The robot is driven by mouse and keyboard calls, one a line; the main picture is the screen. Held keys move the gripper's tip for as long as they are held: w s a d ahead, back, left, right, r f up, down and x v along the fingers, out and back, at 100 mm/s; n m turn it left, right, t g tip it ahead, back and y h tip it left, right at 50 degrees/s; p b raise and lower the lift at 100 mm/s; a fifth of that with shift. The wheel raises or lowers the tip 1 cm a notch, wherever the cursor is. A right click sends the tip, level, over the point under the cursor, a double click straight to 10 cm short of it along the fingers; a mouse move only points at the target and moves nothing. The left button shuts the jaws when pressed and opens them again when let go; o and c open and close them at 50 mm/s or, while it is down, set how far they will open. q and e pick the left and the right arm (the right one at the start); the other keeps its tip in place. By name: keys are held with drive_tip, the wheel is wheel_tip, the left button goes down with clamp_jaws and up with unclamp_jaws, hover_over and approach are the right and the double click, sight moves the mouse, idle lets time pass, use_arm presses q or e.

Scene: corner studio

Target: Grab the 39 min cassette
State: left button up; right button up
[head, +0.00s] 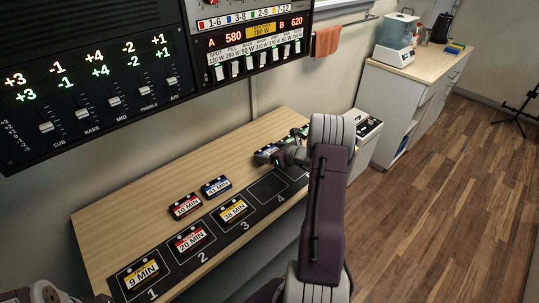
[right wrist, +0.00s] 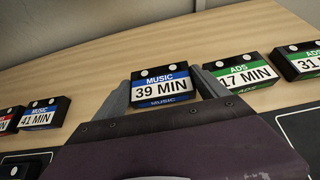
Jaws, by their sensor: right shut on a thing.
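The 39 min cassette (right wrist: 162,86) is black with a blue and white MUSIC label. It sits between the two fingers of my right gripper (right wrist: 163,92) in the right wrist view, and the gripper is shut on it. In the head view my right gripper (head: 279,156) is over the back part of the wooden table, partly hidden by my own arm. The cassette is hard to make out there. I cannot tell whether it is clear of the table. My left gripper is out of view.
A green 17 min cassette (right wrist: 240,74) stands close right of the gripper, with a 31 min one (right wrist: 302,62) beyond. Blue 41 min (head: 216,187) and red 10 min (head: 185,204) cassettes lie left. Slots 1 to 3 hold cassettes; slot 4 (head: 272,187) looks empty.

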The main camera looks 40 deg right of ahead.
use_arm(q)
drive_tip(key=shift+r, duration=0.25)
use_arm(e)
drive_tip(key=r, duration=0.3)
drive_tip(key=shift+s+d+r, duration=0.2)
drive_tip(key=shift+s, duration=0.15)
use_arm(q)
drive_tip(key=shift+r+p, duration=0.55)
drive_tip(key=shift+p, duration=0.15)
use_arm(e)
drive_tip(key=d+v, duration=0.2)
drive_tip(key=v, duration=1)
drive_tip(key=shift+d+r, duration=0.15)
drive_tip(key=shift+d, duration=0.25)
